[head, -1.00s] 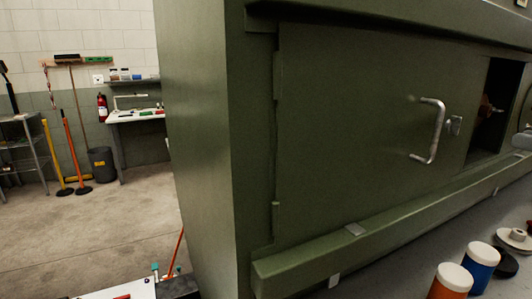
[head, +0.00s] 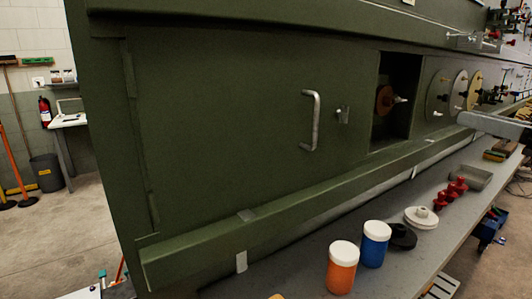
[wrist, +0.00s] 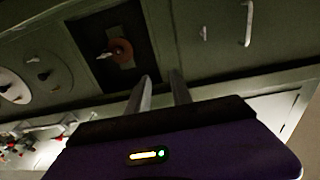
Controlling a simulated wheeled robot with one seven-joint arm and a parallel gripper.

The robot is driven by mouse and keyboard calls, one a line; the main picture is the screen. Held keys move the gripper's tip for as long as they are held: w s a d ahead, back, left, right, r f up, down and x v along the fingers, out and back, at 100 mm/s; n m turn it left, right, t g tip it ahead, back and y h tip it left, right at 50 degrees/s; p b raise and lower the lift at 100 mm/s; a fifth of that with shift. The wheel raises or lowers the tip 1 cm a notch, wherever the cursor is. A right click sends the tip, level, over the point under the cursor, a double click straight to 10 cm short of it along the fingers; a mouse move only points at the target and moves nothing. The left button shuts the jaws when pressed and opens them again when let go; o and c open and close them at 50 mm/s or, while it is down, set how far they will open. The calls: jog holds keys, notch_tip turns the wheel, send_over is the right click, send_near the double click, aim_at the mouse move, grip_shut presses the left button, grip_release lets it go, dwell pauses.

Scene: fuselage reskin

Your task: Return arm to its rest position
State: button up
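My gripper (wrist: 160,92) shows in the wrist view with its two fingers apart and nothing between them. It points toward the green fuselage panel (head: 220,120), below a dark opening (wrist: 92,30) with a brown disc (wrist: 120,50) inside. The same opening (head: 388,125) and brown disc (head: 384,100) show in the head view. In the head view a grey part of my arm (head: 495,125) reaches in from the right edge; the gripper itself is not visible there.
A grey bench (head: 300,262) runs along the panel, holding an orange jar (head: 342,270), a blue jar (head: 374,247), a white disc (head: 421,217), red parts (head: 452,193) and a tray (head: 464,176). A metal handle (head: 312,120) sticks out from the panel. Open floor (head: 60,235) lies at left.

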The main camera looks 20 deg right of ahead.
jog(key=d+r+m+t+h, duration=0.3)
jog(key=d, duration=0.1)
notch_tip(320, 180, down, 5)
jog(key=d+m+h, duration=0.3)
jog(key=m+h, duration=0.2)
jog(key=h, duration=0.1)
jog(key=s+a+f+m+g+h+p, duration=0.1)
jog(key=s+a+f+m+h, duration=0.2)
jog(key=f, duration=0.6)
jog(key=s+a+f+m+g+h+p, duration=0.1)
jog(key=a+f+h, duration=0.3)
jog(key=f, duration=0.5)
jog(key=s+a+f+n+g+y+p, duration=0.1)
jog(key=s+a+f+n+y, duration=0.3)
jog(key=s+a+f, duration=0.4)
jog(key=s+a+f+n+g+y+p, duration=0.1)
jog(key=s+a+f+n+g+y, duration=0.2)
jog(key=s+a, duration=1.8)
notch_tip(320, 180, down, 6)
jog(key=n+y, duration=0.1)
jog(key=y, duration=0.2)
jog(key=shift+n+y, duration=0.3)
jog(key=shift+n, duration=0.1)
